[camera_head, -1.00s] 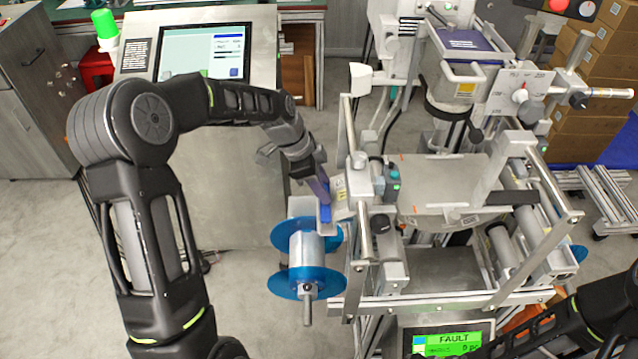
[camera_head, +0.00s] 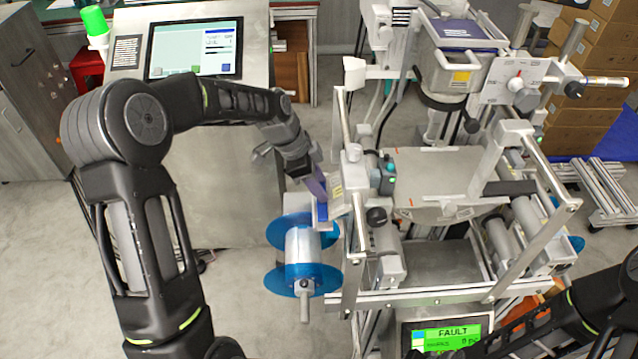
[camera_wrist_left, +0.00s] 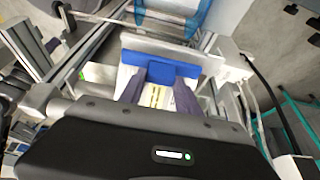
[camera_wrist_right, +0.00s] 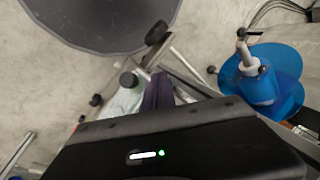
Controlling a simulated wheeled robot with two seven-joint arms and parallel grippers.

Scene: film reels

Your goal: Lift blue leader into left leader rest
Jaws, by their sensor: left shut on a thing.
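The blue leader shows in the left wrist view (camera_wrist_left: 160,63) as a flat blue strip between my left fingertips and a pale metal plate (camera_wrist_left: 170,45). In the head view it is a small blue patch (camera_head: 322,211) above the blue-flanged reel (camera_head: 302,245). My left gripper (camera_head: 317,190) is shut on the leader at the left side of the machine. I cannot tell whether the leader touches the plate, or which part is the left leader rest. My right gripper (camera_wrist_right: 158,92) shows in the right wrist view with its purple fingers together, apparently empty.
The machine frame (camera_head: 440,296) with bars and rollers stands close to the right of my left gripper. A green FAULT screen (camera_head: 446,336) is at its front. A console screen (camera_head: 195,48) stands behind my left arm. Open floor lies at left.

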